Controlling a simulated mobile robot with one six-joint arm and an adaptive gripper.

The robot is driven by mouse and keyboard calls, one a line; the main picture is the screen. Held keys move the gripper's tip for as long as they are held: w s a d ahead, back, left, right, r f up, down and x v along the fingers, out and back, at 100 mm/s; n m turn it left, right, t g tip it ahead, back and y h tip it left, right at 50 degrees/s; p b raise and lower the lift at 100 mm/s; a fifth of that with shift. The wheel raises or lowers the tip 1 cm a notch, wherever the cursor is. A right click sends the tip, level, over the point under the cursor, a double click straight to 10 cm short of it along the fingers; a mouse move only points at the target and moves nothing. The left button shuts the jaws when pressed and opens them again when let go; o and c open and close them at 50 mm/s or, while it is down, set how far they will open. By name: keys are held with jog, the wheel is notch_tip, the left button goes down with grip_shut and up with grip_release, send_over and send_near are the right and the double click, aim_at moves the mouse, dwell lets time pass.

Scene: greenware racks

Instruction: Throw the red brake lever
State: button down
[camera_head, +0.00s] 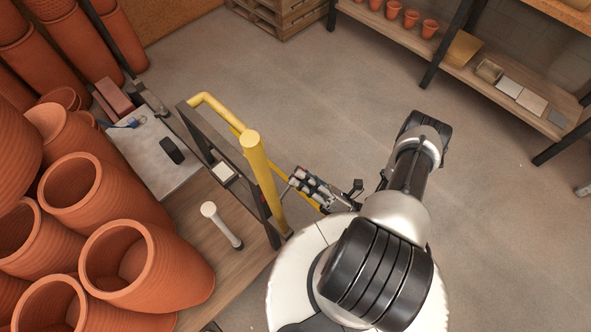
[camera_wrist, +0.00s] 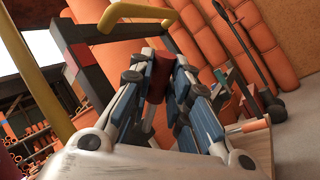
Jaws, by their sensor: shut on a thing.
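The red brake lever shows in the wrist view as a dark red grip (camera_wrist: 158,77) on a thin metal rod. My gripper (camera_wrist: 160,85) has its fingers on both sides of that grip and is shut on it. In the head view my gripper (camera_head: 303,177) is beside the yellow post at the cart's right end. There the lever is mostly hidden by the fingers, with only a small red patch showing.
A thick yellow post (camera_head: 262,170) and a dark frame (camera_head: 203,140) stand close to my gripper's left. Large terracotta pots (camera_head: 150,262) crowd the left. Shelves (camera_head: 545,105) stand at upper right. The middle floor is clear.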

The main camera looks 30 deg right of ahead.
jog(key=shift+d+f+m+t+h, duration=0.1)
jog(key=shift+f+m+t+h, duration=0.35)
jog(key=shift+m, duration=0.25)
jog(key=c, duration=1.8)
grip_release()
jog(key=shift+d, duration=0.1)
jog(key=v, duration=1.2)
jog(key=shift+w, duration=0.1)
